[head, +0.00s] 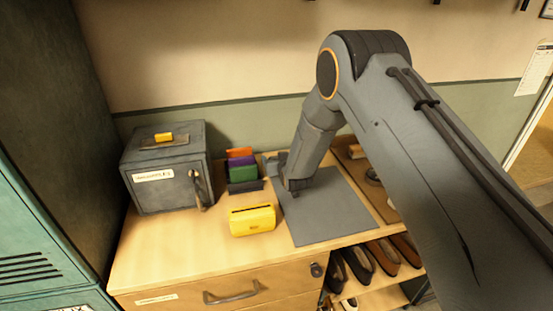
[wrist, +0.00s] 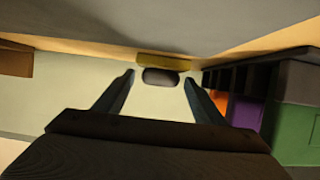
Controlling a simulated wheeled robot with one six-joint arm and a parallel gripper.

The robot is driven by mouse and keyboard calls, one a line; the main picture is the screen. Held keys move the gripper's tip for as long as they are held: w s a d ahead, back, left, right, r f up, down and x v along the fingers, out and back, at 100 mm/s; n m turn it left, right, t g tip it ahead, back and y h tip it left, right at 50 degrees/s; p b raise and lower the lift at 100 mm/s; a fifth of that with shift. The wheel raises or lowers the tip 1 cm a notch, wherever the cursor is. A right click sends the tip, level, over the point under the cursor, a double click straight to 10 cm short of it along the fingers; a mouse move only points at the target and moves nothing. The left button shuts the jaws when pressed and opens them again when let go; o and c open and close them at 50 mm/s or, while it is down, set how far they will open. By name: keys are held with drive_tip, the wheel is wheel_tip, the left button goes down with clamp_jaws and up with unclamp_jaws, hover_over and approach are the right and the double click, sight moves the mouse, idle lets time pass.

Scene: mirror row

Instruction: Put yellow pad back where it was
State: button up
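My gripper (wrist: 160,78) is low over the back of the grey mat (head: 330,215); in the head view my arm hides most of it. In the wrist view its two fingers stand apart, with a dark rounded thing and a yellow strip (wrist: 165,62) in line with the gap. A small gap shows between each fingertip and the dark thing. I cannot tell whether the yellow strip is the yellow pad. In the head view a small yellow piece (head: 163,137) lies on the grey box, and a larger yellow block (head: 252,220) with a dark slot sits left of the mat.
A dark rack (head: 246,186) with orange, purple and green pads stands left of my gripper; its pads show at right in the wrist view. The grey box (head: 158,189) stands at the back left. Shoes (head: 385,257) sit on shelves below. The front left tabletop is clear.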

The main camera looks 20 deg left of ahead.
drive_tip(key=shift+r, duration=0.15)
drive_tip(key=b+v, duration=0.3)
drive_tip(key=v, duration=0.9)
drive_tip(key=s+d+r+m+g+h, duration=0.2)
drive_tip(key=d, duration=0.9)
drive_tip(key=s+d+r+m+g+h, duration=0.1)
drive_tip(key=s+d+r+g+h, duration=0.15)
drive_tip(key=d, duration=0.85)
drive_tip(key=s+d+r+m+g+h, duration=0.1)
drive_tip(key=s+d+g, duration=0.1)
drive_tip(key=s+d, duration=0.6)
drive_tip(key=s+d+r+m+g+h, duration=0.1)
drive_tip(key=s+d+m+g, duration=0.1)
drive_tip(key=s+d, duration=0.7)
drive_tip(key=s+g, duration=0.1)
drive_tip(key=s, duration=0.3)
drive_tip(key=shift+s+d+r, duration=0.15)
drive_tip(key=shift+s+r, duration=0.15)
drive_tip(key=shift+s, duration=0.1)
drive_tip(key=shift+f+h, duration=0.1)
drive_tip(key=shift+h, duration=0.15)
